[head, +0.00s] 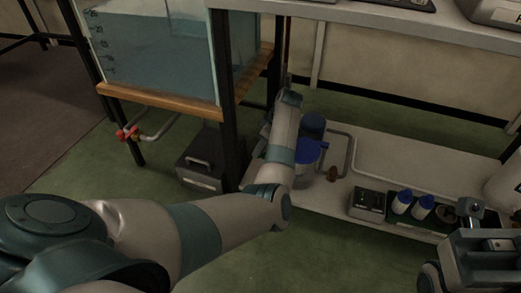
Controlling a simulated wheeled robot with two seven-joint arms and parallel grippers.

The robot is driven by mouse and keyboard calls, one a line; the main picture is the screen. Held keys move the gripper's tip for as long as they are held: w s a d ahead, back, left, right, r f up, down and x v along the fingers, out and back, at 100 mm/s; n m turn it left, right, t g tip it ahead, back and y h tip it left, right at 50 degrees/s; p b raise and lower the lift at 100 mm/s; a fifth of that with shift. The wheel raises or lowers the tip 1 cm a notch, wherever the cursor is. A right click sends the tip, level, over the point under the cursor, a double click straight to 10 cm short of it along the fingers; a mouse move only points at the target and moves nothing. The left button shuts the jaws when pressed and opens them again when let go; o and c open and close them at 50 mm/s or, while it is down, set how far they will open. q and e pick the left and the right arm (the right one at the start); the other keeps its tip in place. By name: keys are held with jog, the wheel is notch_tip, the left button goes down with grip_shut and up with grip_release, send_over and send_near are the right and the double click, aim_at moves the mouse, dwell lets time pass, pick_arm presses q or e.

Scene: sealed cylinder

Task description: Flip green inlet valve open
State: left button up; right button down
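I cannot make out a green inlet valve; my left arm covers part of the area beside the tank. A red-handled valve (128,133) sits on a pipe below the left part of the water tank (160,55). My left arm reaches in from the left, bends at the elbow and points up past the tank's right side. Its far end, with my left gripper (289,97), is small and dark there, and its finger opening cannot be made out. Parts of my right arm show at the lower right; the state of my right gripper is unclear.
The tank rests on a wooden-edged stand (160,96) with dark legs. A grey case (200,170) stands on the green floor. A low pale shelf (400,160) holds a blue-lidded container (309,152), a bent pipe and white bottles with blue caps (402,201). A bench overhangs at top right.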

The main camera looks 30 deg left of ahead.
pick_arm(q)
jog(key=shift+a+f, duration=0.15)
jog(key=shift+f, duration=0.15)
grip_shut()
jog(key=shift+r, duration=0.1)
